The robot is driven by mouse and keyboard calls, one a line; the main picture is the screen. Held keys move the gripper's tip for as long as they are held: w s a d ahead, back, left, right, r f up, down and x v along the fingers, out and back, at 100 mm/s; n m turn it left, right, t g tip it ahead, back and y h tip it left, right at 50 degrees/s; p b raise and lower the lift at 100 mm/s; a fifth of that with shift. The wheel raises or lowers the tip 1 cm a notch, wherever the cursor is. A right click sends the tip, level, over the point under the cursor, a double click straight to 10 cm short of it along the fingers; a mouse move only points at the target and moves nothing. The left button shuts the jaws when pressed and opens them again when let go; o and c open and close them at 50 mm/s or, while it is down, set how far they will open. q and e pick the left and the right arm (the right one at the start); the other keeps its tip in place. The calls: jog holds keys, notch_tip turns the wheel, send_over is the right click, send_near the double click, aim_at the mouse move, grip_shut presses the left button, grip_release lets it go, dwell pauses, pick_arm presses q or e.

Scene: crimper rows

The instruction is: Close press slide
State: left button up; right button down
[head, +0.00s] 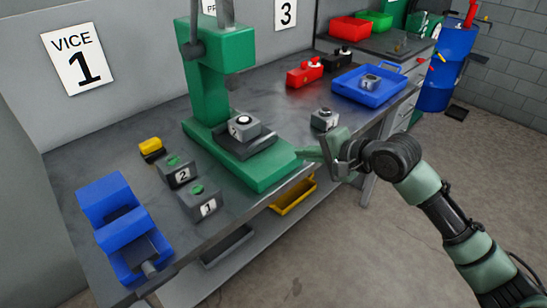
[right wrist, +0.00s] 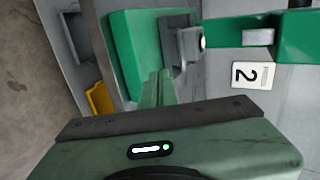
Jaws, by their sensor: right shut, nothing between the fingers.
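The green press (head: 205,95) stands on the metal bench, its column behind a long green base (head: 275,176). A dark grey slide (head: 262,147) lies on the base in front of the column and carries a light grey block (head: 240,127) with a round top. My right gripper (head: 303,154) is shut and empty by the front end of the base, fingers pointing left toward the press. In the right wrist view its green fingers (right wrist: 158,86) are together by the press base (right wrist: 138,52), with the slide (right wrist: 184,46) beyond their tips. Whether they touch the base is unclear.
A small grey block (head: 324,119) stands on the bench near my right gripper. A blue tray (head: 354,94) and a red item (head: 304,73) are farther back. Left are numbered grey boxes (head: 200,203) and a blue vice (head: 118,225). A yellow bin (head: 292,197) hangs below.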

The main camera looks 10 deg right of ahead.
jog(key=p, duration=0.1)
send_near(262, 146)
jog(key=f, duration=0.2)
jog(key=w, duration=0.1)
jog(key=shift+a+f, duration=0.4)
jog(key=w+a+p, duration=0.1)
jog(key=w+a, duration=0.1)
jog(key=shift+w+a+f, duration=0.1)
jog(key=shift+w, duration=0.3)
jog(key=shift+w+a, duration=0.25)
jog(key=shift+w, duration=0.05)
